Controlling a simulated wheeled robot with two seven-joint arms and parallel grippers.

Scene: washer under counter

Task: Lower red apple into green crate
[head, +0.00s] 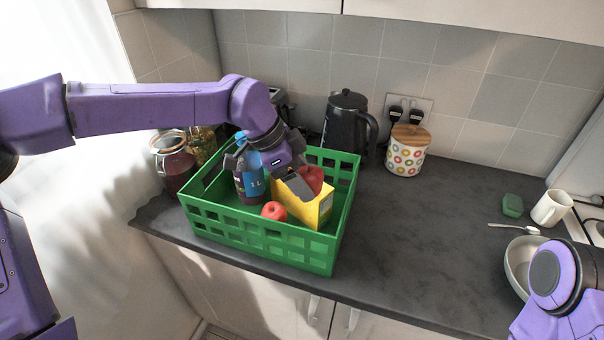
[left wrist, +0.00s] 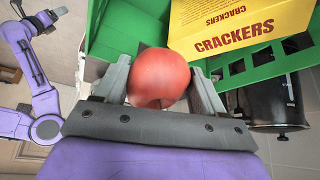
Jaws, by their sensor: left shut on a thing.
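My left gripper (head: 300,184) is shut on a red apple (head: 313,176) above the right part of the green crate (head: 262,238). In the left wrist view the held apple (left wrist: 160,76) sits between the two fingers. A second red apple (head: 274,210) lies in the crate. A yellow crackers box (head: 308,211) stands in the crate just in front of the held apple. A bottle with a blue top (head: 249,178) stands in it to the left. The crate floor beneath the held apple is hidden. My right gripper (left wrist: 38,18) appears in the left wrist view with its fingers apart.
A black kettle (head: 346,125) stands close behind the crate, with a patterned canister (head: 406,152) to its right. Jars (head: 174,162) stand behind the crate's left side. A bowl (head: 518,262), mug (head: 551,208) and green sponge (head: 512,205) are far right. The counter (head: 420,235) between is clear.

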